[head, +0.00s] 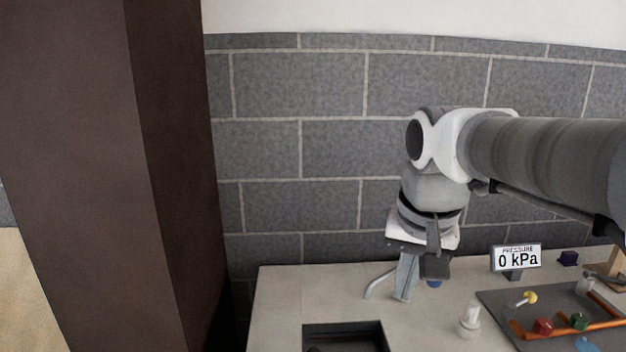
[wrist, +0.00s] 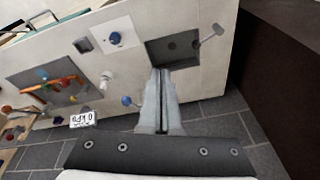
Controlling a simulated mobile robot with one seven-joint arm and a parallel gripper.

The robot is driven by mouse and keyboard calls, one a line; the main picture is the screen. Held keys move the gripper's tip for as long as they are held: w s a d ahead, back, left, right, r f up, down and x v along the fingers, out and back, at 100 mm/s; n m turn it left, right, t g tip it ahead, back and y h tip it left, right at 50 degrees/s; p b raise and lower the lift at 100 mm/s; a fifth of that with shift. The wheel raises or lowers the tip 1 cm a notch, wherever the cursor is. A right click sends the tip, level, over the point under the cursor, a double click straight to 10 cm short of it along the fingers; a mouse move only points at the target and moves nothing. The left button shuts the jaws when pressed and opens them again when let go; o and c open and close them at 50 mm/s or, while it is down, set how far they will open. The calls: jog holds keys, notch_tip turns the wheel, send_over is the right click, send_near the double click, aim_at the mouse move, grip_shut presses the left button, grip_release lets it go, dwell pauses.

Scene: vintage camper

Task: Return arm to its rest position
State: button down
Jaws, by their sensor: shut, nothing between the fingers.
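My gripper (head: 404,278) hangs from my arm above the back part of a pale counter (head: 282,292), left of the pressure display. Its fingers point down and look closed together. In the wrist view my gripper (wrist: 163,75) is shut with nothing between the fingers, and its tips overlap the edge of a dark sink (wrist: 185,50). No object is held.
A pressure display (head: 516,257) reading 0 kPa, a white fitting (head: 469,322) and a dark board (head: 495,300) with orange pipes stand to the right. A metal faucet (head: 376,284) is beside the gripper. A brown column (head: 170,180) rises at left; a grey block wall is behind.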

jog(key=s+f+n+t, duration=0.1)
jog(key=s+f, duration=0.1)
jog(key=s, duration=0.3)
jog(key=s+d+f+n+t, duration=0.1)
jog(key=s+f+n, duration=0.1)
jog(key=s, duration=0.4)
jog(key=shift+d+f+t, duration=0.15)
jog(key=shift+f+t, duration=0.15)
jog(key=shift+f, duration=0.55)
